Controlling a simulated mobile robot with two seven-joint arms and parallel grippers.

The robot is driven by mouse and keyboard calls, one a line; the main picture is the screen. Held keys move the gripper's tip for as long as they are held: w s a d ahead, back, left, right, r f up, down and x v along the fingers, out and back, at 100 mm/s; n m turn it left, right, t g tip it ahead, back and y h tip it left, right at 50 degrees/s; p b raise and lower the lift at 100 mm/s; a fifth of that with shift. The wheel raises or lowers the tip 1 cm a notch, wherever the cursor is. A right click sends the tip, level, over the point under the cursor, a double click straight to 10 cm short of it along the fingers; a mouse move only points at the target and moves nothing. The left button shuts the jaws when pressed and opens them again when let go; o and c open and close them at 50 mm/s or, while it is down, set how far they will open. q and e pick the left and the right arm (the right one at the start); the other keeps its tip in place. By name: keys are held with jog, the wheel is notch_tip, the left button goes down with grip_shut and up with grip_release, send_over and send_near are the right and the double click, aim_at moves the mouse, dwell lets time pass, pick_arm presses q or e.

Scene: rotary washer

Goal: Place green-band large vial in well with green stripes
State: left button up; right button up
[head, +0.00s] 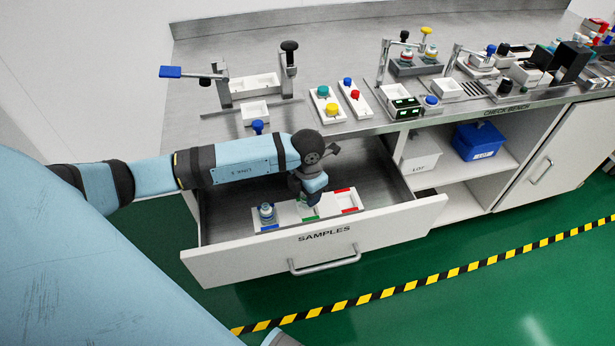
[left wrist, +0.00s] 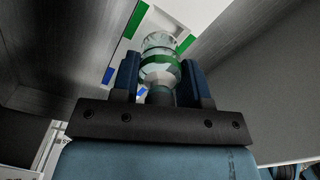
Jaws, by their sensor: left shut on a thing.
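The green-band large vial (left wrist: 163,72), clear with a green ring, is held between the two fingers of my left gripper (left wrist: 160,80). In the head view my left gripper (head: 313,196) points down into the open drawer, over the middle of a white tray; it hides the vial there. The well with green stripes (head: 309,217) is right below it. Its green stripes (left wrist: 186,43) show beyond the vial in the left wrist view. I cannot tell whether the vial's end is inside the well or just above it. My right gripper is not in view.
A blue-banded vial (head: 266,213) stands in the blue-striped well at left. The red-striped well (head: 347,201) at right looks empty. The SAMPLES drawer front (head: 325,247) and its side walls surround the tray. Racks with coloured caps (head: 327,104) stand on the bench above.

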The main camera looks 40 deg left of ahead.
pick_arm(q)
jog(key=shift+f, duration=1.8)
jog(key=shift+f+b, duration=0.15)
jog(key=shift+b, duration=0.15)
jog(key=o, duration=0.9)
jog(key=shift+r, duration=0.3)
notch_tip(320, 180, up, 12)
jog(key=shift+f+p, duration=0.15)
jog(key=shift+p, duration=0.45)
